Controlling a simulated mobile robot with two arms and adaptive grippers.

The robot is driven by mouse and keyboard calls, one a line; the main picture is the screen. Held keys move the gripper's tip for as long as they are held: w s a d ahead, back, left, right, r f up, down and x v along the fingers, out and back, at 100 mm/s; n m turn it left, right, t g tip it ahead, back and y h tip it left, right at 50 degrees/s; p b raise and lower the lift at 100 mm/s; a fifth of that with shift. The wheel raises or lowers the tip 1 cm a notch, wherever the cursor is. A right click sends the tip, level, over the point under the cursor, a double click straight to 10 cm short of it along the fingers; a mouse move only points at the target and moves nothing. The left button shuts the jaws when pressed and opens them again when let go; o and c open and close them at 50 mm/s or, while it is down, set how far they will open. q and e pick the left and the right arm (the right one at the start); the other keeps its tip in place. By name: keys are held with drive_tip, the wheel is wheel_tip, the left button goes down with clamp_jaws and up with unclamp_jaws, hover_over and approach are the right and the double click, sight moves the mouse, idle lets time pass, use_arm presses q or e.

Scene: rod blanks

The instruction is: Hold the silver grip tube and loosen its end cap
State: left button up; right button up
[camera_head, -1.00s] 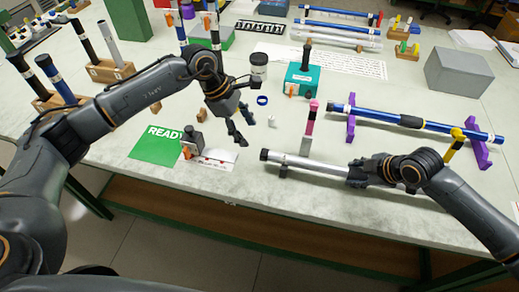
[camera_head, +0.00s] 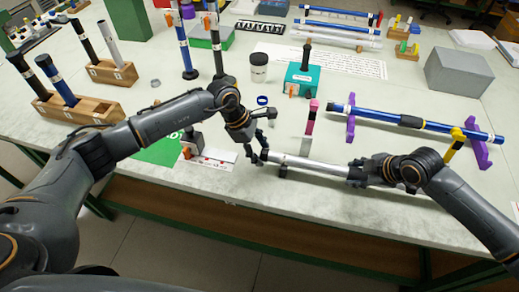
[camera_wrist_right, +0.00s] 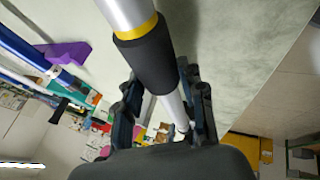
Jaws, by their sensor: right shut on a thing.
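The silver grip tube (camera_head: 318,164) lies level above the front of the table.
A small dark support (camera_head: 283,172) stands under the tube near its left end. A blue tube (camera_head: 410,121) rests on purple stands behind. A pink-topped upright piece (camera_head: 311,118), a teal box (camera_head: 301,79) and a white-labelled jar (camera_head: 259,67) stand behind. A green mat (camera_head: 160,151) lies left.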

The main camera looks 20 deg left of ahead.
use_arm(q)
drive_tip(key=c, duration=0.8)
drive_tip(key=shift+c, duration=0.2)
drive_tip(key=shift+w, duration=0.1)
drive_tip(key=shift+w+n+g, duration=0.25)
drive_tip(key=shift+n+g, duration=0.15)
drive_tip(key=shift+g, duration=1.2)
drive_tip(key=shift+w+f+g, duration=0.1)
drive_tip(key=shift+w+g, duration=0.05)
drive_tip(key=shift+g, duration=0.95)
drive_tip(key=o, duration=1.2)
drive_tip(key=shift+c, duration=0.2)
